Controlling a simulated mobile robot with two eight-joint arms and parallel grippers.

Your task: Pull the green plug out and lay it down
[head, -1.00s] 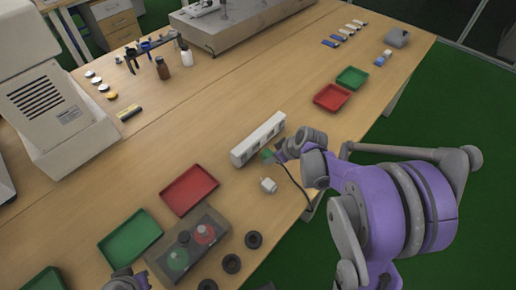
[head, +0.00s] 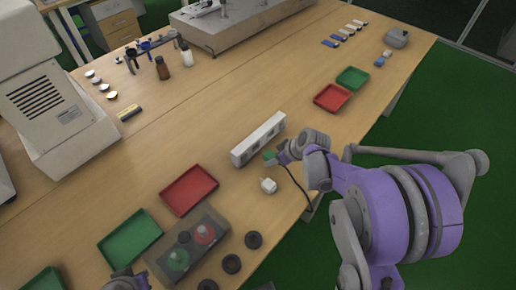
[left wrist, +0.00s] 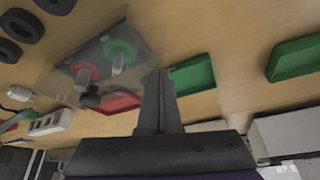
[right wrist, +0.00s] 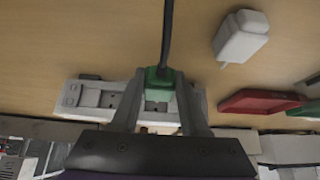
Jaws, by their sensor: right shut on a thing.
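The green plug (head: 270,157) is between the fingers of my right gripper (head: 277,155), at the front side of the white socket strip (head: 258,140). In the right wrist view the green plug (right wrist: 160,88) sits between both fingers, its dark cable running up. The socket strip (right wrist: 72,94) lies behind it. I cannot tell whether the plug's pins are clear of the socket. My left gripper shows at the bottom edge of the head view (head: 126,279); in the left wrist view its fingers (left wrist: 158,80) are together and empty.
A white plug (head: 268,185) lies on the table in front of the strip. A red tray (head: 207,178), a green tray (head: 131,238) and a box with red and green buttons (head: 213,254) stand at the lower left.

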